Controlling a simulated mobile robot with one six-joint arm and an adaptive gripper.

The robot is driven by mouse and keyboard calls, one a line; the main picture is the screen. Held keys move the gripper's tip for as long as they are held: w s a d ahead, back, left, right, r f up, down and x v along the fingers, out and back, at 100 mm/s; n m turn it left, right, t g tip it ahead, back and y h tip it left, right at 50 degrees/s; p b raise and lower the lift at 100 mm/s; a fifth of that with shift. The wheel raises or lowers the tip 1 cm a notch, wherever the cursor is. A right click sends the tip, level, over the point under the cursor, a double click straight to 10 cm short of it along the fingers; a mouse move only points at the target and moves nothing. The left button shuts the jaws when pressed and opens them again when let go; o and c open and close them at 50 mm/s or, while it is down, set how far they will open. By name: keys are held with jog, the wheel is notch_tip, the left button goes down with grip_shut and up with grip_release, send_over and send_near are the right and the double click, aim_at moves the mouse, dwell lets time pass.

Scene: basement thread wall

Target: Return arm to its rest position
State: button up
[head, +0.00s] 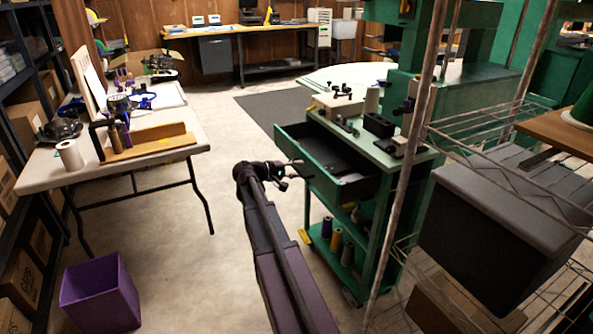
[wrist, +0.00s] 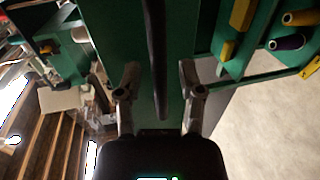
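My arm (head: 270,230) reaches forward from the bottom of the head view. My gripper (head: 297,171) is at its far end, close to the front of an open drawer (head: 345,188) in the green cart. In the wrist view my gripper (wrist: 158,75) has its two fingers spread apart, with nothing held between them. A dark bar (wrist: 156,45), which looks like the drawer's handle, runs against a green panel in line with the gap between the fingers. I cannot tell how far it lies from the fingertips.
The green cart (head: 420,157) stands right of the arm, with spools on its lower shelf. A wire rack with a grey bin (head: 505,215) is at the right. A white table (head: 160,152) and a purple bin (head: 100,293) are at the left. Bare floor lies between.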

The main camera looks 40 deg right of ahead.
dwell(0.5)
jog(key=shift+a+r, duration=0.1)
jog(key=shift+s+a+r+p, duration=0.2)
jog(key=shift+a+p, duration=0.35)
jog(key=shift+p, duration=0.05)
jog(key=s+a+f+n+t+y, duration=0.1)
jog(key=s+a+f+y, duration=0.35)
jog(key=a, duration=0.95)
jog(key=s+a+f+n+t+y+b, duration=0.1)
jog(key=s+a+f+y, duration=0.4)
jog(key=a, duration=0.8)
jog(key=s+a+f+n+t+y, duration=0.1)
jog(key=s+a+f+t+y, duration=0.15)
jog(key=a+f+y, duration=0.75)
jog(key=a+r+h+p, duration=0.2)
jog(key=r+p, duration=1.4)
jog(key=r, duration=0.3)
jog(key=a+r+h+p, duration=0.1)
jog(key=r+h+p, duration=0.1)
jog(key=r+p, duration=1.5)
jog(key=shift+w+a+r+g, duration=0.15)
jog(key=shift+a+r+g, duration=0.25)
jog(key=shift+r, duration=0.55)
